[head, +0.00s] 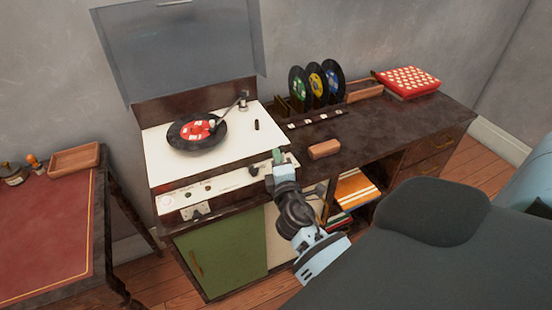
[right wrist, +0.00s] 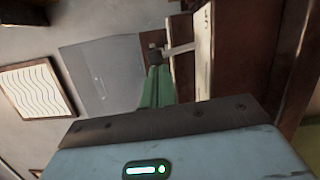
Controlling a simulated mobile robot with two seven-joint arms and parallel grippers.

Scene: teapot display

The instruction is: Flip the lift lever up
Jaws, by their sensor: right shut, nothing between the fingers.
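The record player's white deck (head: 160,143) carries a black record with a red label (head: 198,131) and a tonearm (head: 229,111) reaching over it. A small dark upright piece (head: 257,125), apparently the lift lever, stands on the deck's right side. My right gripper (head: 277,155) is at the deck's front right corner, in front of that piece and apart from it. Its green fingers are shut and empty. In the right wrist view the closed fingers (right wrist: 156,88) point toward a dark knob-like part (right wrist: 155,53) with a pale bar, which I cannot identify surely. My left gripper is out of view.
The raised clear lid (head: 180,45) stands behind the deck. A brown block (head: 324,149) lies on the cabinet top, right of my gripper. Several upright records (head: 315,83) and a red patterned box (head: 408,80) are farther back.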

